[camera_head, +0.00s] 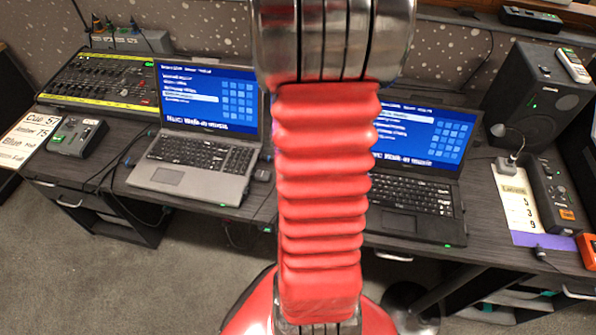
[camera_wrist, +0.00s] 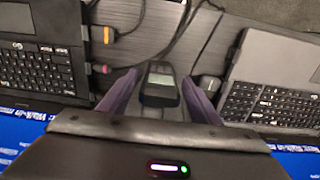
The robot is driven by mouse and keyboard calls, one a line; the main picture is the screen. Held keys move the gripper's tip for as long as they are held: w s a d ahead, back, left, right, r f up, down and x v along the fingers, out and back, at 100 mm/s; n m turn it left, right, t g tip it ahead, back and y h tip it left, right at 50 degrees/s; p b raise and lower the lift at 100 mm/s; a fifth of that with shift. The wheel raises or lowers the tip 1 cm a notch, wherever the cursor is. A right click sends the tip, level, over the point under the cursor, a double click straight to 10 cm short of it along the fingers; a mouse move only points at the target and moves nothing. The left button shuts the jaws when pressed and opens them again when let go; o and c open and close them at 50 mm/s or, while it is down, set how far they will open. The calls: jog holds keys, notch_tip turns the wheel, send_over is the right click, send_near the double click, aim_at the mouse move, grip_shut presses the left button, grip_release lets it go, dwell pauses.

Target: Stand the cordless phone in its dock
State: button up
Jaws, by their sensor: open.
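My gripper (camera_wrist: 159,84) is open, with one purple finger on each side of the handset. I cannot tell how far above it the fingers are. In the head view my red arm covers this spot.
A silver laptop (camera_head: 200,150) and a black laptop (camera_head: 415,180) flank my arm. A dark mouse (camera_wrist: 209,86) and cables lie close to the handset. A pale keypad device (camera_head: 572,65) rests on the speaker (camera_head: 535,95). A mixer (camera_head: 100,85) stands at left.

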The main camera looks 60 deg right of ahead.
notch_tip(320, 180, up, 10)
jog(key=shift+r, duration=0.1)
dwell(0.4)
dwell(0.5)
jog(key=w+a+r+n+t, duration=0.1)
jog(key=a+r+n, duration=0.3)
jog(key=a, duration=0.6)
jog(key=a+r+n+t, duration=0.2)
jog(key=a+r+n, duration=0.2)
jog(key=a, duration=0.6)
jog(key=w+a+r+n+t, duration=0.1)
jog(key=a+n, duration=0.4)
jog(key=a, duration=0.6)
notch_tip(320, 180, up, 3)
jog(key=shift+w+f+t, duration=0.1)
jog(key=shift+w+t, duration=0.25)
jog(key=shift+t, duration=0.45)
jog(key=shift+o, duration=0.2)
